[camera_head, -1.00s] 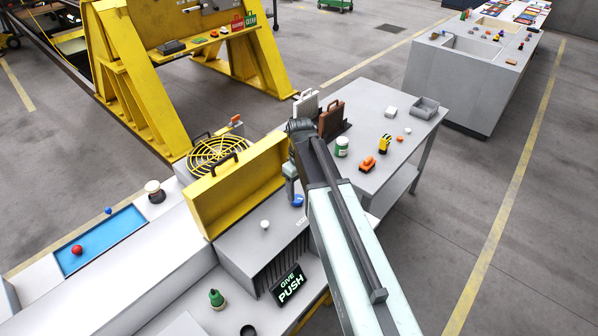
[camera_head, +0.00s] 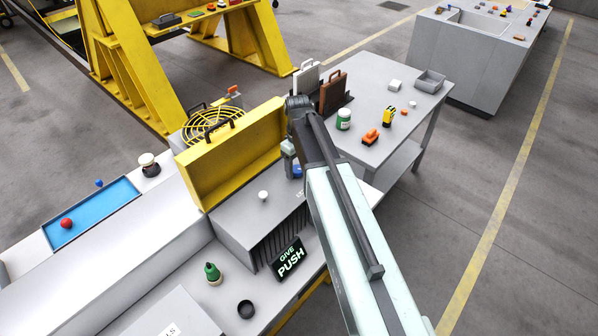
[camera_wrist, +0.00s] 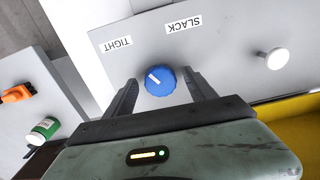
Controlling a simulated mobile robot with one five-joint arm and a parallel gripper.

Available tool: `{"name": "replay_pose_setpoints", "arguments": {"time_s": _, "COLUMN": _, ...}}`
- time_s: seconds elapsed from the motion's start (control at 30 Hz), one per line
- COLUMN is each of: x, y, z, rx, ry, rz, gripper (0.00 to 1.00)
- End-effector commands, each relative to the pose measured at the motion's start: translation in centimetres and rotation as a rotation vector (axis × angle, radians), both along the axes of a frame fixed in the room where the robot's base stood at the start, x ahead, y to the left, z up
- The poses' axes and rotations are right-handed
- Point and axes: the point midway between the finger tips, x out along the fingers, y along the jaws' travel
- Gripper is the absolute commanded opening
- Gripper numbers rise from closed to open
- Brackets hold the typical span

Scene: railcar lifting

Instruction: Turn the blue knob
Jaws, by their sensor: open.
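The blue knob (camera_wrist: 160,85) sits on a light grey panel (camera_wrist: 225,60) in the wrist view. Its short white mark lies on its upper-left side, toward the TIGHT label (camera_wrist: 117,44); the SLACK label (camera_wrist: 184,24) is above it. My gripper (camera_wrist: 160,76) is open, with one finger on each side of the knob. Gaps show between fingers and knob; I cannot tell the height between them. In the head view the knob (camera_head: 297,171) is partly hidden by my gripper (camera_head: 290,158).
A white knob (camera_wrist: 276,58) stands on the same panel. The raised yellow lid (camera_head: 232,150) rises close to the left of my gripper. A GIVE PUSH sign (camera_head: 288,258) stands in front. A grey table (camera_head: 375,105) with small items is behind right.

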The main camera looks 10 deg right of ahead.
Motion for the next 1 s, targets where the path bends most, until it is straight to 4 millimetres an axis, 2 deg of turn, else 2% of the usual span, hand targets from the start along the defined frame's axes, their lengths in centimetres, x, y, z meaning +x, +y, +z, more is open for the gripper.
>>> {"name": "replay_pose_setpoints", "arguments": {"time_s": 0.1, "x": 0.00, "y": -0.04, "z": 0.17, "rx": 0.000, "ry": 0.000, "rz": -0.001, "gripper": 0.65}}
{"name": "replay_pose_setpoints", "arguments": {"time_s": 0.13, "x": 0.00, "y": -0.04, "z": 0.17, "rx": 0.000, "ry": 0.000, "rz": -0.001, "gripper": 0.62}}
{"name": "replay_pose_setpoints", "arguments": {"time_s": 0.3, "x": 0.00, "y": -0.06, "z": 0.17, "rx": 0.000, "ry": 0.000, "rz": -0.001, "gripper": 0.14}}
{"name": "replay_pose_setpoints", "arguments": {"time_s": 0.33, "x": -0.01, "y": -0.08, "z": 0.17, "rx": 0.000, "ry": 0.000, "rz": -0.001, "gripper": 0.06}}
{"name": "replay_pose_setpoints", "arguments": {"time_s": 0.37, "x": -0.01, "y": -0.08, "z": 0.17, "rx": 0.000, "ry": 0.000, "rz": -0.001, "gripper": 0.02}}
{"name": "replay_pose_setpoints", "arguments": {"time_s": 0.67, "x": -0.02, "y": -0.48, "z": 0.17, "rx": -0.002, "ry": 0.000, "rz": -0.055, "gripper": 0.02}}
{"name": "replay_pose_setpoints", "arguments": {"time_s": 1.0, "x": -0.07, "y": -0.45, "z": 0.17, "rx": -0.004, "ry": 0.000, "rz": -0.277, "gripper": 0.02}}
